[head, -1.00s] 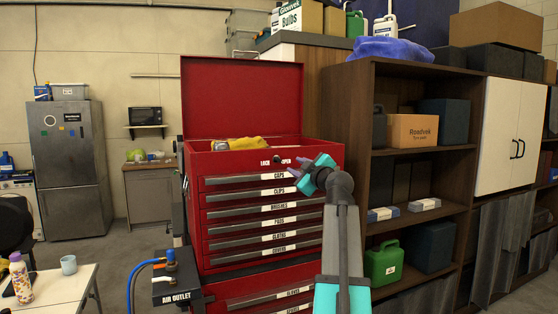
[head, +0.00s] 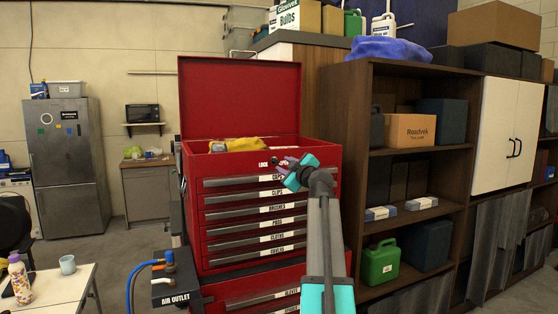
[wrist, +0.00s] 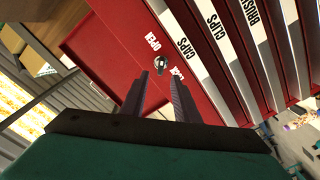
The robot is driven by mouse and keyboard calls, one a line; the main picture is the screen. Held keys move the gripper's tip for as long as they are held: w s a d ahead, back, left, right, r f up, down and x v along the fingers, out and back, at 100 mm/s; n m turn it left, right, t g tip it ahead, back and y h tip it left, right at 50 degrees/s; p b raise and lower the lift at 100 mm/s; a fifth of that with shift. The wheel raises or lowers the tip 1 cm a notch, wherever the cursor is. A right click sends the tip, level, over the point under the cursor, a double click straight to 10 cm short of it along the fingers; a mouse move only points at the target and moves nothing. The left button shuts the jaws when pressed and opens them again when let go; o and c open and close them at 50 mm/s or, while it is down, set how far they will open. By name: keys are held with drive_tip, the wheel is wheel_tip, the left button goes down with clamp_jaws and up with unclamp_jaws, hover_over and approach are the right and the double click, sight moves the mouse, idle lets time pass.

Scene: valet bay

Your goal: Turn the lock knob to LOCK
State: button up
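The red tool chest (head: 190,200) stands ahead with its lid (head: 240,95) raised. The small dark lock knob (wrist: 159,63) is on its upper front panel, between the OPEN label (wrist: 151,40) and the LOCK label (wrist: 177,73) in the wrist view. My gripper (wrist: 159,82) is open and empty, its two fingers pointing at the panel, with the knob just beyond and between the tips. I cannot tell if they touch it, or clearly which way the knob points.
A yellow cloth (head: 243,144) lies in the chest's open top. The labelled drawers (head: 240,215) below are shut. A dark wooden shelf unit (head: 345,120) stands close on the right.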

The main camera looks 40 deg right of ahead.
sight(277, 161)
drive_tip(key=p+x, duration=0.1)
drive_tip(key=x, duration=0.4)
drive_tip(key=shift+w+r+p, duration=0.15)
drive_tip(key=shift+p, duration=0.25)
drive_tip(key=shift+w+d, duration=0.3)
drive_tip(key=shift+w, duration=0.3)
drive_tip(key=shift+c, duration=0.4)
